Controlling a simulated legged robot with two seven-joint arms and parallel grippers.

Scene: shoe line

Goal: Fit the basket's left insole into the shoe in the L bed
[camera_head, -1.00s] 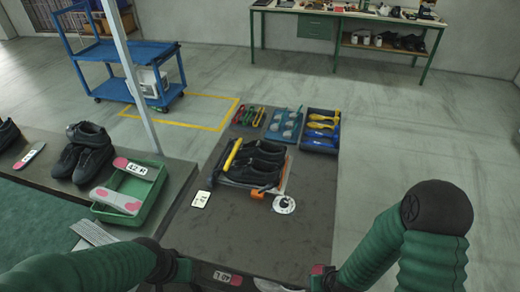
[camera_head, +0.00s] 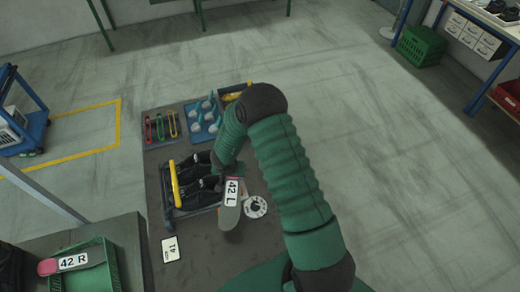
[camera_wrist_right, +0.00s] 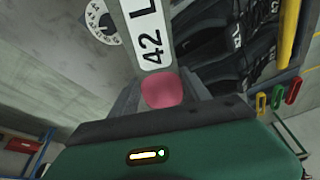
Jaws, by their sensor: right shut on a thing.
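An insole labelled 42 L (camera_head: 229,216), grey with a pink heel end, hangs over the near side of the shoe bed. My right gripper (camera_head: 232,173) is shut on its heel end. In the right wrist view the pink heel (camera_wrist_right: 162,90) sits at the jaws of the gripper (camera_wrist_right: 165,102) and the label points away. Black shoes (camera_head: 190,186) lie side by side in the bed with a yellow bar (camera_head: 174,184); my arm and the insole hide part of them. In the right wrist view the shoes (camera_wrist_right: 238,42) are right of the insole, apparently apart from it. My left gripper is out of view.
A green basket (camera_head: 112,268) at lower left holds an insole labelled 42 R (camera_head: 74,263). A card reading 41 (camera_head: 170,248) and a white round disc (camera_head: 256,207) lie on the dark table (camera_head: 205,255). Trays with tools (camera_head: 160,128) and blue-grey items (camera_head: 203,118) stand behind the bed.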

